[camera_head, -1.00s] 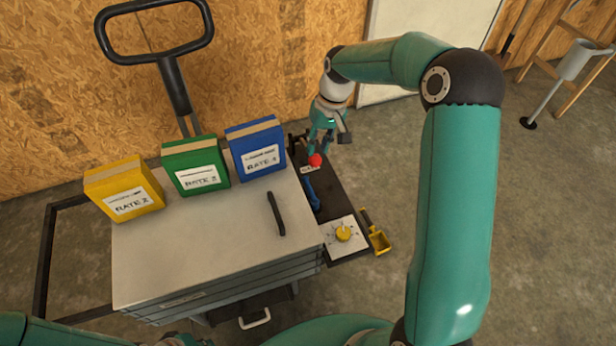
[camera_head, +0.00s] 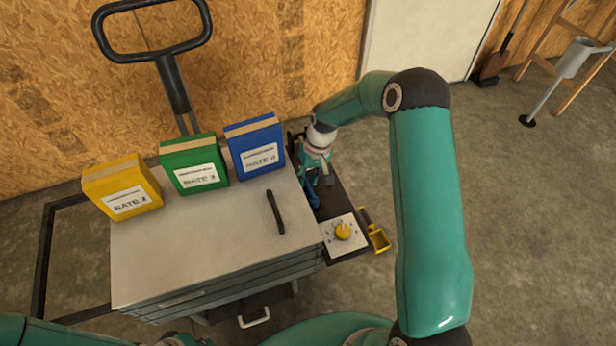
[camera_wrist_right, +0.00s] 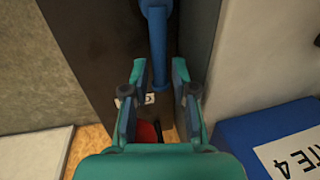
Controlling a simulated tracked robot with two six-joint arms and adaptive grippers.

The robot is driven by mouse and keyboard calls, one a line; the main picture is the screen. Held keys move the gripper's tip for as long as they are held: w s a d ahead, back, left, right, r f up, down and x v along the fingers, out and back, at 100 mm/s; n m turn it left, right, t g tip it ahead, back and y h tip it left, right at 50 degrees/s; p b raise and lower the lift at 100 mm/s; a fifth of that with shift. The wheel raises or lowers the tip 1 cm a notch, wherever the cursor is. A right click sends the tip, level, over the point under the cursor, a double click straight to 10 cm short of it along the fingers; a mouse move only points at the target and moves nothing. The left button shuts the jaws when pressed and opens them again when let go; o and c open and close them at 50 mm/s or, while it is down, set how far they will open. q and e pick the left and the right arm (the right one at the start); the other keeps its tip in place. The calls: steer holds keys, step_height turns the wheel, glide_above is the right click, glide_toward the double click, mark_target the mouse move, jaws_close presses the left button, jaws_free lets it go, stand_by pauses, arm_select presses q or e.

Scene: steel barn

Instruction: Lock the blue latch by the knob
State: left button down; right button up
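The blue latch (camera_head: 312,196) is a blue lever on the dark side shelf of the cabinet. In the right wrist view its blue bar (camera_wrist_right: 158,45) runs from the top edge down to between my fingers. A red knob (camera_wrist_right: 147,132) shows low between the fingers, partly hidden by my gripper. My right gripper (camera_head: 316,182) is down over the latch in the head view. In the right wrist view (camera_wrist_right: 159,88) its two fingers stand apart, one on each side of the bar's end; contact cannot be told.
Blue (camera_head: 256,147), green (camera_head: 194,163) and yellow (camera_head: 123,188) boxes stand on the cabinet top (camera_head: 190,250), left of my arm.

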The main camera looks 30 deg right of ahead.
jaws_close()
